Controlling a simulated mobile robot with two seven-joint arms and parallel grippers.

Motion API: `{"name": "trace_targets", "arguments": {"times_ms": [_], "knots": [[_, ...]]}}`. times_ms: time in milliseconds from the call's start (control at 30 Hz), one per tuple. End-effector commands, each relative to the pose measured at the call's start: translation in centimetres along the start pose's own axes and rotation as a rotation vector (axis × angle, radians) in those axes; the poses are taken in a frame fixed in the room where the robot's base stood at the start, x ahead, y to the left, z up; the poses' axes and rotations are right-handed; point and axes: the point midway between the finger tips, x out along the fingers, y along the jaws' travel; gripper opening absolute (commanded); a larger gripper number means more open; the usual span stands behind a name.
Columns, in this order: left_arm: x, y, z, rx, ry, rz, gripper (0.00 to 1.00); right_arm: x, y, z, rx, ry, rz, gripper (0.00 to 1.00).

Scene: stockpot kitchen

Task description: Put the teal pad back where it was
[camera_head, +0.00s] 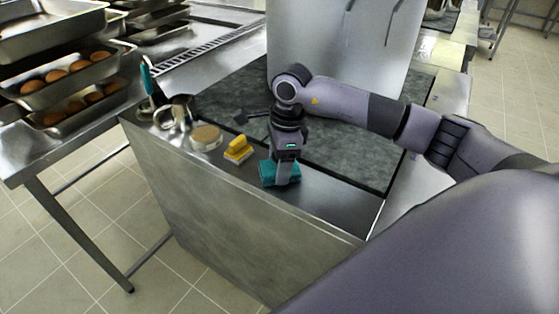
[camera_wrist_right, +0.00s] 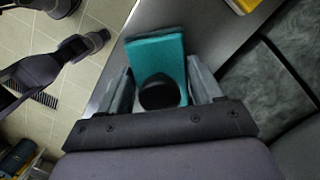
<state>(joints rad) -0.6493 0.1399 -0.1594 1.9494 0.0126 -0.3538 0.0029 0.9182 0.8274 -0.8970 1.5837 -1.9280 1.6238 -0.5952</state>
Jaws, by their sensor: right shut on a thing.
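The teal pad (camera_head: 268,178) is at the front edge of the steel counter, under my right gripper (camera_head: 283,176). In the right wrist view the teal pad (camera_wrist_right: 158,62) lies between the two fingers of my right gripper (camera_wrist_right: 160,85), with a dark round part on it. The right gripper is shut on the pad. I cannot tell whether the pad touches the counter. My left gripper does not show in the head view; some dark arm parts of mine show at the left of the wrist view.
A yellow-and-white brush or sponge (camera_head: 238,150) sits left of the pad. A round tan-topped item (camera_head: 205,137) and metal pots (camera_head: 176,112) stand further left. A dark stone slab (camera_head: 335,150) lies behind. Bare steel (camera_head: 335,205) is to the right.

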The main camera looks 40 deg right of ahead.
Motion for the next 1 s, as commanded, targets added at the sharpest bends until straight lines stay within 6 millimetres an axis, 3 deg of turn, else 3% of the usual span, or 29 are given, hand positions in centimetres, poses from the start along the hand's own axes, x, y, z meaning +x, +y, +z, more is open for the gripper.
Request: {"name": "trace_targets", "arguments": {"times_ms": [267,300,367,767,1000], "knots": [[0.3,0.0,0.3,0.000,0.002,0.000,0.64,0.3,0.0,0.0,0.000,-0.001,-0.001,0.37],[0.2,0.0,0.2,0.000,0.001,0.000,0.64,0.2,0.0,0.0,0.000,0.000,-0.001,0.75],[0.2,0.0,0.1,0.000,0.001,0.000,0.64,0.2,0.0,0.0,0.000,0.000,-0.001,0.91],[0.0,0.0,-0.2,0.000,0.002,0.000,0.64,-0.4,-0.1,0.0,0.000,-0.001,-0.002,0.91],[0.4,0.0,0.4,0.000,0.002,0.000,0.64,-4.9,-0.1,0.0,-0.001,-0.003,-0.007,0.91]]}}
